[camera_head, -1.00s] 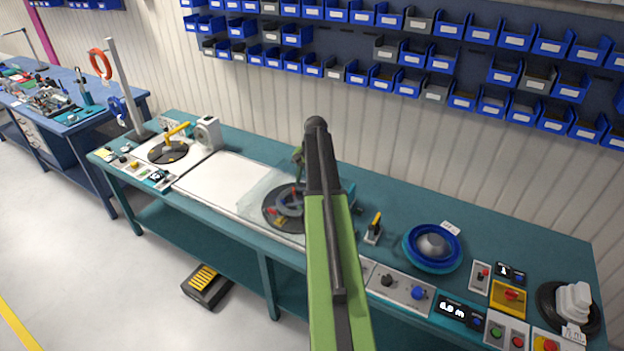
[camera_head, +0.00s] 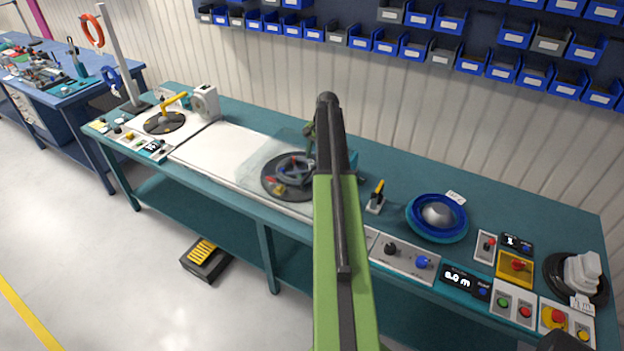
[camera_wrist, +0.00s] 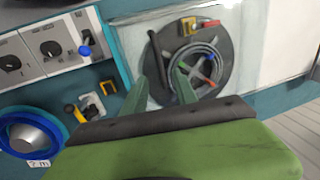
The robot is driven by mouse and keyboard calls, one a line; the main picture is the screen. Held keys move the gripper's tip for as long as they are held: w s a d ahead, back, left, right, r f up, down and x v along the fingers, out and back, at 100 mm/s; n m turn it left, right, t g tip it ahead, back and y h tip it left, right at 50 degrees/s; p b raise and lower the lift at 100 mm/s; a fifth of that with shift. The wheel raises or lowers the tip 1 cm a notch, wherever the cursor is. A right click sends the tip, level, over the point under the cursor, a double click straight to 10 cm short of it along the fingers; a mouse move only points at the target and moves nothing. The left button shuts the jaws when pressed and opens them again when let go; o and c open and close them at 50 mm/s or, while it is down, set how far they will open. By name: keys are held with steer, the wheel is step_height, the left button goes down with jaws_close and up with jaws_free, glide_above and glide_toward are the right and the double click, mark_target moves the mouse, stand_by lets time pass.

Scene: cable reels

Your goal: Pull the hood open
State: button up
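The hood is a clear, see-through cover (camera_head: 262,158) over a dark round turntable (camera_head: 270,187) holding a coil, in the middle of the teal bench. It appears down. In the wrist view the turntable (camera_wrist: 222,72) with a grey coil shows ahead of my gripper. A dark slanted bar (camera_wrist: 157,58) stands at the turntable's left; I cannot tell surely whether it is the hood's handle. My gripper (camera_wrist: 160,80) has its two green fingers apart, with the bar's lower end between them. Contact cannot be told. In the head view my arm hides most of the gripper.
A lever switch (camera_head: 376,197), a blue reel (camera_head: 437,217) and a knob panel (camera_head: 403,257) sit right of the hood. A yellow-armed turntable (camera_head: 165,122) is at the left. A foot pedal (camera_head: 206,258) lies on the floor. Blue bins line the wall.

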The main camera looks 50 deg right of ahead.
mark_target(311, 172)
steer(key=f+b, duration=0.3)
steer(key=w+f+b, duration=0.1)
steer(key=f+b, duration=0.1)
steer(key=f, duration=0.2)
steer(key=shift+w+a+f+b, duration=0.15)
steer(key=shift+w+b, duration=0.05)
steer(key=shift+b, duration=0.2)
jaws_close()
stand_by(0.8)
